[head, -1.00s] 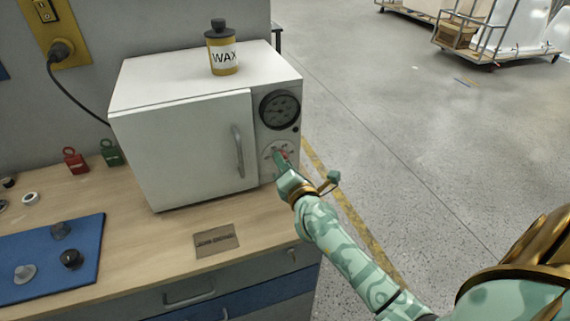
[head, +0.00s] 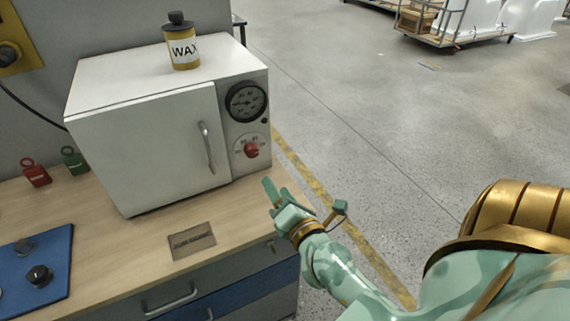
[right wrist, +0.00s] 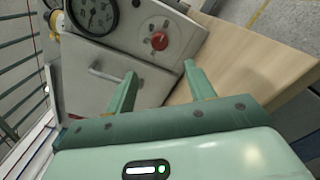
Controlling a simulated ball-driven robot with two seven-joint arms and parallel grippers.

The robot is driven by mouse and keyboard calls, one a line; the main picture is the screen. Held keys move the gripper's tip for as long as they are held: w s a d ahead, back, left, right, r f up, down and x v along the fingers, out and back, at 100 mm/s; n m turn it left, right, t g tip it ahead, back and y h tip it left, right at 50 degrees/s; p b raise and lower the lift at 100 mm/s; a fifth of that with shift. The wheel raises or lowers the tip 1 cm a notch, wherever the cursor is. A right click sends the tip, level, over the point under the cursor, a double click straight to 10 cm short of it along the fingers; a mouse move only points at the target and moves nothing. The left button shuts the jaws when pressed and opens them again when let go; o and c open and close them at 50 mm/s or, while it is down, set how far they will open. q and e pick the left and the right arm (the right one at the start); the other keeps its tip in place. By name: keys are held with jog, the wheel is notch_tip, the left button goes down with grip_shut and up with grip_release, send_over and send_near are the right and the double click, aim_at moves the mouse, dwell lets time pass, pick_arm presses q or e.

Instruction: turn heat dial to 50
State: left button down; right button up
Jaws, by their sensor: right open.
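The red heat dial (head: 251,150) sits on a white scale plate on the front right of the white oven (head: 150,145), below a round black gauge (head: 246,101). The numbers are too small to read surely. The dial also shows in the right wrist view (right wrist: 159,41), ahead of the fingers. My right gripper (head: 305,198) is open and empty, below and to the right of the dial and apart from it. Its two spread fingers show in the right wrist view (right wrist: 161,72). My left gripper is not in view.
A WAX bottle (head: 182,42) stands on the oven. On the wooden bench (head: 120,252) are a brown plate (head: 192,240), red (head: 35,173) and green (head: 74,160) padlock-like pieces, and a blue mat (head: 50,275) with dark knobs. Open floor lies to the right.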

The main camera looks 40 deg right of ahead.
jog(key=v, duration=0.3)
jog(key=shift+s+b, duration=0.15)
jog(key=shift+b, duration=0.15)
